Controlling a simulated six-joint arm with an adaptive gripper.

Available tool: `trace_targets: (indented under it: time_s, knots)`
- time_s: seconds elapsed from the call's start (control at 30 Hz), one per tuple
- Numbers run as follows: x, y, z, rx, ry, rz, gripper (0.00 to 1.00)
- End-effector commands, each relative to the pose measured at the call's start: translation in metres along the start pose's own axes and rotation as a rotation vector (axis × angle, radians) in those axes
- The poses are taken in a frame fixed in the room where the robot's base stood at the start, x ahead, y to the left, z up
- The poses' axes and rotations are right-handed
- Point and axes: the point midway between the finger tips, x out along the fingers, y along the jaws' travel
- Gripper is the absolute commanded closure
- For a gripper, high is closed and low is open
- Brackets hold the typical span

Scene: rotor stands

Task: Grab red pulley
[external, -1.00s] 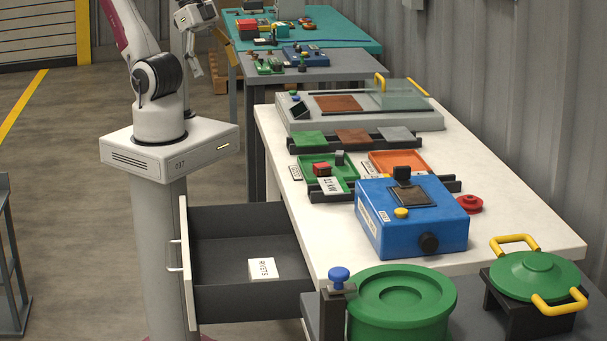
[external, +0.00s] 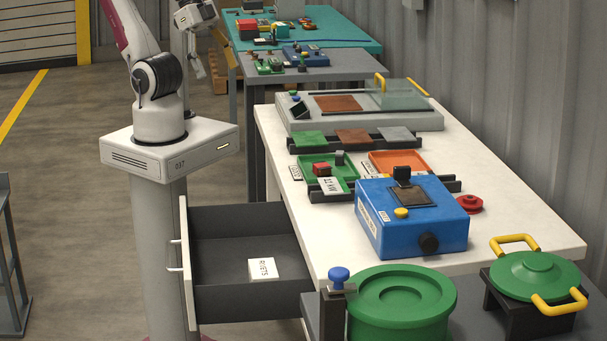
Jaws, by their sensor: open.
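The red pulley (external: 468,204) lies flat on the white table, close to the right side of the blue box (external: 412,218), which hides part of its left edge. My gripper (external: 195,68) hangs at the top of the picture above my base, far to the left of the pulley and well apart from it. It is open, and I see nothing between its fingers.
Green (external: 345,178) and orange (external: 400,160) trays stand behind the blue box. An open drawer (external: 240,235) juts left. The table right of the pulley is clear.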

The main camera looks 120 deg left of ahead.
Motion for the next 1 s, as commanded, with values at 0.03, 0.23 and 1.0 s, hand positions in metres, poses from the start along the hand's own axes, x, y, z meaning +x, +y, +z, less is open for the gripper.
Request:
trace_targets:
  time_s: [0.03,0.23,1.0]
  knots:
    - [0.0,0.0,0.0,0.0,0.0,0.0,0.31]
    - [0.0,0.0,0.0,0.0,0.0,0.0,0.31]
    - [0.009,-0.007,-0.092,0.005,0.003,0.011,0.31]
